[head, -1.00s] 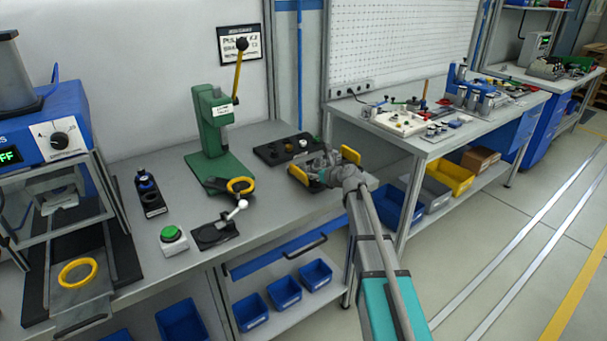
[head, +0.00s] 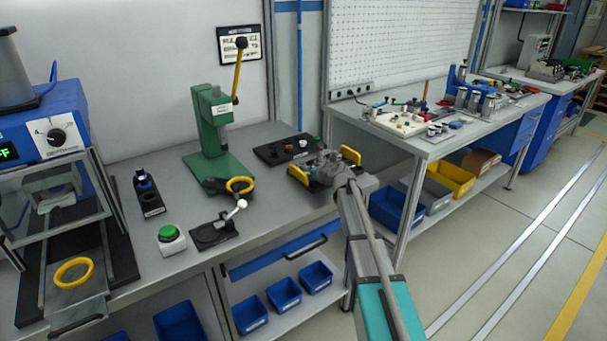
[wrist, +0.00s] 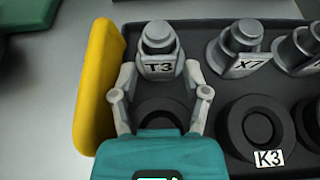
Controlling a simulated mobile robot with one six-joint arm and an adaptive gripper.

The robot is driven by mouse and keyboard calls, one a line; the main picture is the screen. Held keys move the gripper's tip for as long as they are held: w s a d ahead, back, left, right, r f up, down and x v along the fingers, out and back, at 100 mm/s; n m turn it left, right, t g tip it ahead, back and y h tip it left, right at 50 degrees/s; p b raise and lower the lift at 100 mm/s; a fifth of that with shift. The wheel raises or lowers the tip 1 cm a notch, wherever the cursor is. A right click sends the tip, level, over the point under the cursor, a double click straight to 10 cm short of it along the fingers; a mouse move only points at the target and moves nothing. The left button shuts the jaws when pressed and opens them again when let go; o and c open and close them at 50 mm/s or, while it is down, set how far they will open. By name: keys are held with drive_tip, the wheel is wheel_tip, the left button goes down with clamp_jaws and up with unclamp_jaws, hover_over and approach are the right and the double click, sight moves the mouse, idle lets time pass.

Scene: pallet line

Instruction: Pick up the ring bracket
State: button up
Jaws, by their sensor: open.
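A dark tray with yellow end handles (head: 299,176) stands on the bench and also shows in the wrist view (wrist: 97,80). It holds grey stepped pieces, one marked T3 (wrist: 158,42) and one marked X7 (wrist: 236,48). A black ring-shaped piece marked K3 (wrist: 257,128) is right of my gripper. Another dark ring (wrist: 163,112) lies between my fingers, partly hidden by the gripper body. No part is labelled as the ring bracket, so I cannot tell which it is. My gripper (wrist: 160,74) is open over the tray, its fingertips on either side of the T3 piece's lower part; contact is unclear.
A green button box (head: 171,240) and a white-knobbed lever (head: 238,205) are in front. Another yellow ring (head: 73,272) lies at left. A black tray (head: 270,153) is behind the handled tray.

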idle(0.4)
clamp_jaws()
drive_tip(key=shift+r, duration=0.2)
wheel_tip(320, 180, up, 3)
drive_tip(key=p, duration=0.3)
drive_tip(key=shift+f, duration=0.1)
drive_tip(key=s+r+p, duration=0.2)
drive_tip(key=r+p, duration=0.1)
drive_tip(key=s+r+p, duration=0.3)
drive_tip(key=shift+s+d+r+p, duration=0.2)
drive_tip(key=shift+p, duration=0.15)
drive_tip(key=s+r+p, duration=0.3)
drive_tip(key=s, duration=0.5)
drive_tip(key=shift+s+d+r, duration=0.2)
drive_tip(key=shift+s+d, duration=0.1)
drive_tip(key=shift+s, duration=0.05)
